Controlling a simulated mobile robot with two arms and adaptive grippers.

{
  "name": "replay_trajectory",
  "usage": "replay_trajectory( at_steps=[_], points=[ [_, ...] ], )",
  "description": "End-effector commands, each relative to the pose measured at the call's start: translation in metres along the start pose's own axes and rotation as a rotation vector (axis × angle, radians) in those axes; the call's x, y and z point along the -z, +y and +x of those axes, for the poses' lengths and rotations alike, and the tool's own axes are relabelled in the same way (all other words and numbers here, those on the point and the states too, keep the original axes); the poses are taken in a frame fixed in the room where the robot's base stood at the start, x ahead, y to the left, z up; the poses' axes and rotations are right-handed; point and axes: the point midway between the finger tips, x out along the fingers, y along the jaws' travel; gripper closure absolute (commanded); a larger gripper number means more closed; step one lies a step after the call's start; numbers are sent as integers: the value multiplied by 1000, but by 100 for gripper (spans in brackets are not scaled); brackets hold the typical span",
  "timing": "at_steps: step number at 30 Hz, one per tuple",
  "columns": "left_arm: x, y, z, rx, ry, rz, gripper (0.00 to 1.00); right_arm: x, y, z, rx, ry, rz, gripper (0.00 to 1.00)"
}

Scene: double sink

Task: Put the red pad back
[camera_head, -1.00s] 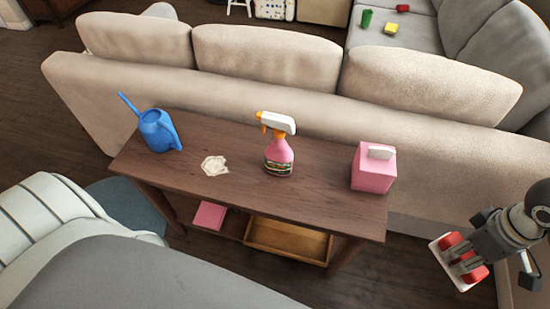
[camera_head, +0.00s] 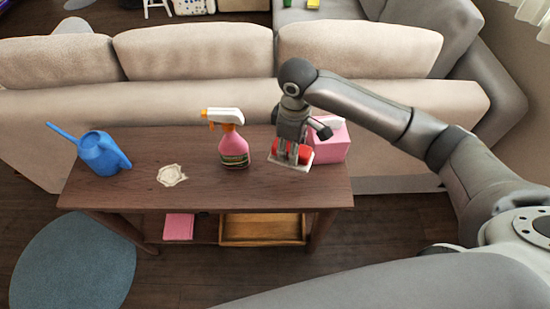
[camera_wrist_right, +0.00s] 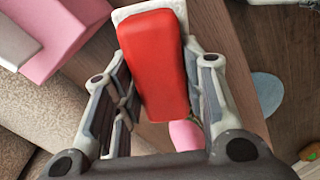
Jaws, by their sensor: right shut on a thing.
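The red pad (camera_head: 304,152) has a red block-like grip on a thin white base (camera_head: 290,165). My right gripper (camera_head: 291,157) is shut on the red part, over the right end of the wooden table, just in front of the pink tissue box (camera_head: 330,145). In the right wrist view the red pad (camera_wrist_right: 153,62) lies between the two fingers, with its white base at the far end. I cannot tell whether the base touches the tabletop. My left gripper is not in view.
The wooden table (camera_head: 110,195) also bears a blue watering can (camera_head: 101,155), a whitish spill (camera_head: 171,175) and a pink spray bottle (camera_head: 233,150). A pink item (camera_head: 178,227) and a wooden tray (camera_head: 262,241) are on the lower shelf. A beige sofa (camera_head: 195,62) stands behind.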

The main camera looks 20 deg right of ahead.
Motion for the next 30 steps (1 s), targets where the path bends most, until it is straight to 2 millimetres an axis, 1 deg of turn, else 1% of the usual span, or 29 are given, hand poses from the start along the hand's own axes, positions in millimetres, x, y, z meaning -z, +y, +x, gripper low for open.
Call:
replay_trajectory(
  at_steps=[1, 3, 6, 9, 17, 21, 23, 30],
  points=[
    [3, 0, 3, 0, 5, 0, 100, 7, 1, 12, 4, -3, 0, 88],
    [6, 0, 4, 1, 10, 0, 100, 17, 4, 24, 2, -2, 0, 88],
    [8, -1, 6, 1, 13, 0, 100, 28, 6, 38, 2, -2, -1, 88],
    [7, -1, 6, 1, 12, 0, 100, 36, 8, 46, 1, 0, 0, 88],
    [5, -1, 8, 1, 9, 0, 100, 44, 10, 59, 1, -2, 0, 88],
    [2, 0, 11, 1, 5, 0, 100, 44, 10, 81, 1, -3, -1, 88],
    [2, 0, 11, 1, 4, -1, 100, 43, 11, 87, 0, -3, -1, 88],
    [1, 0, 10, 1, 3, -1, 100, 44, 11, 88, 0, -1, -1, 88]
  ],
)
